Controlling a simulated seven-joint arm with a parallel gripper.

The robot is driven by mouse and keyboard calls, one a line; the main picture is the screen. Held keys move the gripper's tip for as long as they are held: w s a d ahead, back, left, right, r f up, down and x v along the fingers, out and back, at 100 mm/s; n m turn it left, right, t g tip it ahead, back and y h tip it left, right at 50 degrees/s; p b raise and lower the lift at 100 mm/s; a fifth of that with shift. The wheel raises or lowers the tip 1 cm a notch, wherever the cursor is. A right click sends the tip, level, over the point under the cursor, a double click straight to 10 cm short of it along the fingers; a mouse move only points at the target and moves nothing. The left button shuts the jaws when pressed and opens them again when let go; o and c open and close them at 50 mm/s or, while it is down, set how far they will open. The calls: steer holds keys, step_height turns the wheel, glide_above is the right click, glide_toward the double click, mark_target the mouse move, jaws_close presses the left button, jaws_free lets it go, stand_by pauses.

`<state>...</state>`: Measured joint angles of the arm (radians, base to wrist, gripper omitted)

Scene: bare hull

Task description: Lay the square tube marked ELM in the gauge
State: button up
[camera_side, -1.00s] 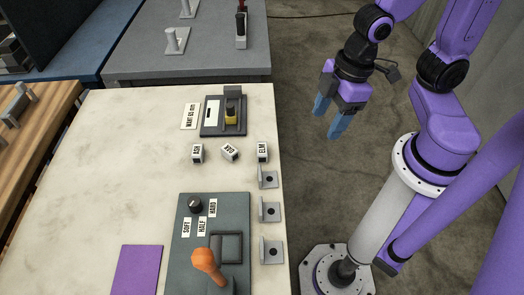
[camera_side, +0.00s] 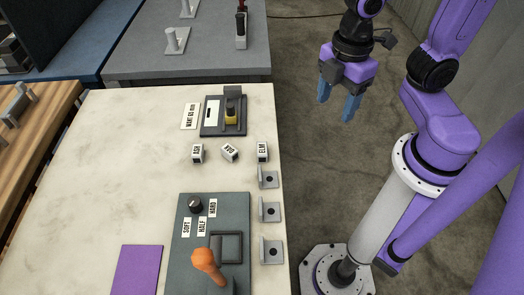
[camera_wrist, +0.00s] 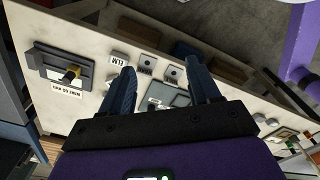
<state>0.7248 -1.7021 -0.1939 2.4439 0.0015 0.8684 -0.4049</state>
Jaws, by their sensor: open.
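The square tube marked ELM (camera_side: 262,152) is a small block with a white label, near the right edge of the pale table. In the wrist view its label (camera_wrist: 118,59) shows upside down, near the left finger. The gauge (camera_side: 210,128) is a dark plate with a grey end block and a yellow and black part, behind the tubes beside a WANT 65 mm card (camera_side: 190,116). It also shows in the wrist view (camera_wrist: 50,58). My gripper (camera_side: 335,108) is open and empty, off the table's right edge, apart from the tube. Both blue fingers show in the wrist view (camera_wrist: 160,65).
A tube marked ASH (camera_side: 197,153) and a turned, hard-to-read one (camera_side: 229,152) stand left of ELM. Several brackets (camera_side: 268,212) line the right edge. A grey panel (camera_side: 185,255) has a knob and orange-handled lever (camera_side: 205,262). The table's left middle is clear.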

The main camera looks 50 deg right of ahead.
mark_target(262, 148)
steer(key=w+a+f+n, duration=0.3)
steer(key=w+n, duration=0.3)
steer(key=w, duration=0.2)
steer(key=w+a+f+n, duration=0.2)
steer(key=w+n, duration=0.3)
steer(key=w, duration=0.3)
steer(key=f, duration=1.7)
steer(key=shift+s+a+f, duration=0.1)
steer(key=shift+s+f, duration=0.05)
steer(key=shift+s, duration=0.1)
jaws_close()
